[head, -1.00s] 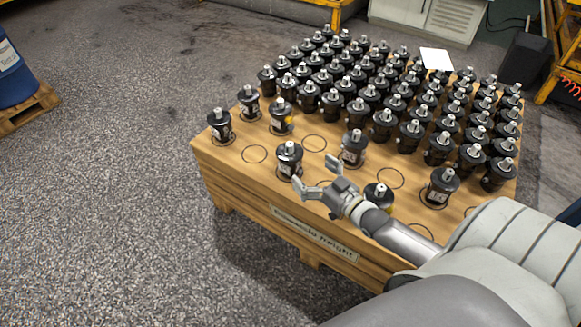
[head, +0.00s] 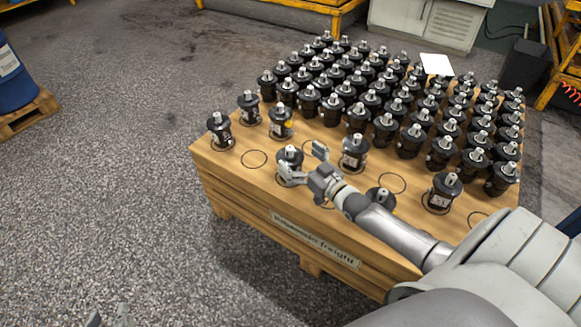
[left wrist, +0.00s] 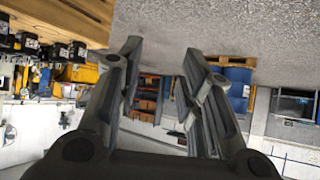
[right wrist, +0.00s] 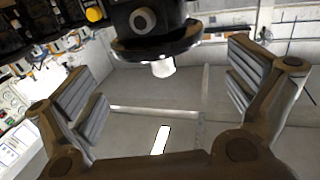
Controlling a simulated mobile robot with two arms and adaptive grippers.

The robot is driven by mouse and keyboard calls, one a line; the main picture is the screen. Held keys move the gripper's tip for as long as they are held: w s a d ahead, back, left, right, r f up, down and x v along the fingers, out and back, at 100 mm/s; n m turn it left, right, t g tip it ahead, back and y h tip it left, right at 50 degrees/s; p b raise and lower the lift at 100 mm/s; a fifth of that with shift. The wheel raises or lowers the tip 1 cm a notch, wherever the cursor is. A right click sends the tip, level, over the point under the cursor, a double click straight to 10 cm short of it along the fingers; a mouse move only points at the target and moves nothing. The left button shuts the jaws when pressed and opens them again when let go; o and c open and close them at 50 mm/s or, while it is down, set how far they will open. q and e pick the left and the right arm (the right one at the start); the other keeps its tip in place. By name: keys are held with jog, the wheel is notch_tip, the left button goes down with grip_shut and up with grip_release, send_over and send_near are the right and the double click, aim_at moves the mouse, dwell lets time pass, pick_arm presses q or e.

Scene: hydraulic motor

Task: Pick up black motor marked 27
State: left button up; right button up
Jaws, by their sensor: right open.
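Several black motors with silver shafts stand upright on a wooden crate. I cannot read a 27 on any of them. One front-row motor (head: 290,156) stands beside my right gripper (head: 304,160), partly hidden by its finger. My right gripper is open and empty, with a finger on either side of that motor's near side. In the right wrist view a black motor (right wrist: 150,25) with its silver shaft shows at the top, between the spread fingers. My left gripper (left wrist: 160,65) is open and empty in the left wrist view, away from the crate.
The crate (head: 232,172) has empty marked circles in its front area. Other motors stand close by, one at the front right (head: 442,190) and one partly behind my right arm (head: 381,197). A white sheet (head: 436,64) lies on the rear motors. A blue barrel (head: 12,75) stands far left.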

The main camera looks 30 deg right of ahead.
aim_at(292, 153)
jog(key=w, duration=0.2)
jog(key=w+b, duration=0.1)
jog(key=shift+a, duration=0.25)
jog(key=shift+w, duration=0.35)
pick_arm(q)
jog(key=w+d+r+t+h, duration=0.1)
jog(key=w+r+t, duration=0.2)
jog(key=r, duration=0.2)
jog(key=shift+w+d+t, duration=0.3)
jog(key=shift+w+d, duration=0.05)
jog(key=shift+w, duration=0.05)
jog(key=shift+r, duration=0.1)
pick_arm(e)
jog(key=c, duration=1.9)
jog(key=shift+w+r, duration=0.1)
jog(key=shift+r, duration=0.15)
jog(key=shift+c, duration=1.3)
jog(key=shift+r, duration=0.1)
